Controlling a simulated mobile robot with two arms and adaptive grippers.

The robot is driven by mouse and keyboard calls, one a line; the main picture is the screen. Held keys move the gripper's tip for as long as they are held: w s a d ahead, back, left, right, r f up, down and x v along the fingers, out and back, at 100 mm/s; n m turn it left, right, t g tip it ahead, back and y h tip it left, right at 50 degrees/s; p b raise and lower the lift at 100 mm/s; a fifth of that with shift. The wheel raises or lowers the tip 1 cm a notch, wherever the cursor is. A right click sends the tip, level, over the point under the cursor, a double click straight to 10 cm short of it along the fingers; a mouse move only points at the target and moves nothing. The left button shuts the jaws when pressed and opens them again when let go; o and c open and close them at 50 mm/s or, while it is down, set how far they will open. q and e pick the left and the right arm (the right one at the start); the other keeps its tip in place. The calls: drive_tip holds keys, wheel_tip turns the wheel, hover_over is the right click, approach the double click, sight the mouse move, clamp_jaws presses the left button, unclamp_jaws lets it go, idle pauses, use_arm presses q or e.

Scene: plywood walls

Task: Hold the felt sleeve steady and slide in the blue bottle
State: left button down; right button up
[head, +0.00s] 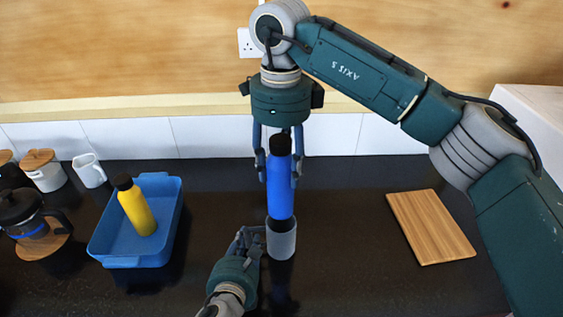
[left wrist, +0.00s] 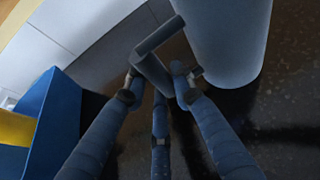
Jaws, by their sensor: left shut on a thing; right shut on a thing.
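The grey felt sleeve (head: 281,243) stands upright on the dark counter. It also fills the upper right of the left wrist view (left wrist: 228,40), with a grey handle-like tab (left wrist: 152,68) on its side. My left gripper (head: 250,240) is shut on that tab, its fingers (left wrist: 158,78) around it. My right gripper (head: 279,178) points down and is shut on the blue bottle (head: 281,195), which is upright with a black cap. The bottle's lower end is at the sleeve's mouth; I cannot tell whether it is slightly inside. The left wrist view does not show the bottle.
A blue tray (head: 112,235) holding a yellow bottle (head: 138,210) is at left. Beyond it are a coffee press (head: 22,215), a lidded jar (head: 45,173) and a white jug (head: 89,171). A wooden board (head: 431,228) lies at right. The counter between sleeve and board is clear.

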drive_tip(key=shift+f, duration=7.3)
drive_tip(key=o, duration=1.6)
drive_tip(key=shift+f, duration=0.1)
drive_tip(key=shift+r, duration=4.05)
use_arm(q)
drive_tip(key=c, duration=1.4)
unclamp_jaws()
